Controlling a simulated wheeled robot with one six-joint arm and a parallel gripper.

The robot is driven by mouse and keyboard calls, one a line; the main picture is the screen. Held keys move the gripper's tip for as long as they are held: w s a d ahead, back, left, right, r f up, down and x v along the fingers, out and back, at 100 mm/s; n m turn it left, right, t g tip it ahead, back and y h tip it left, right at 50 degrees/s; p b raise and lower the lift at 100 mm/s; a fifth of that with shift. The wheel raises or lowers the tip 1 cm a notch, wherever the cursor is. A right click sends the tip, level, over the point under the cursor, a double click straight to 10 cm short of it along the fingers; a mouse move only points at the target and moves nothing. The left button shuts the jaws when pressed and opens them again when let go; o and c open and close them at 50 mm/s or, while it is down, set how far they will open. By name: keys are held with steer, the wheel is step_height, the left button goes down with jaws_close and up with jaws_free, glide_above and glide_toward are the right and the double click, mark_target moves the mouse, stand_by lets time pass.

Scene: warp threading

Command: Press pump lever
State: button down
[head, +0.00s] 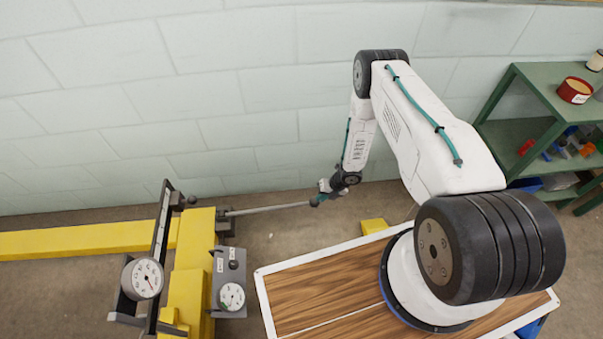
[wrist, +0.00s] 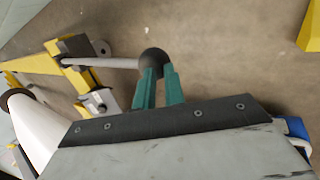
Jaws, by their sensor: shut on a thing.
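The pump lever (head: 268,208) is a grey rod that reaches right from the yellow press frame (head: 196,255). It lies nearly level in the head view. My gripper (head: 325,196) is at the lever's free right end. In the wrist view the lever (wrist: 105,63) runs from the yellow frame at left to a dark round knob (wrist: 153,60). The green fingers of my gripper (wrist: 160,82) are shut on this knob. The fingertips are partly hidden behind the knob.
Two dial gauges, one on the left (head: 147,278) and one on the right (head: 231,296), sit by the frame. A wood-topped surface (head: 310,290) is under my arm. A green shelf (head: 525,130) with containers stands at right. Bare floor lies around the lever.

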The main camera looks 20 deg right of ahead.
steer(key=v, duration=1.4)
steer(key=shift+a+r, duration=0.15)
steer(key=shift+a, duration=0.2)
steer(key=shift+w, duration=0.2)
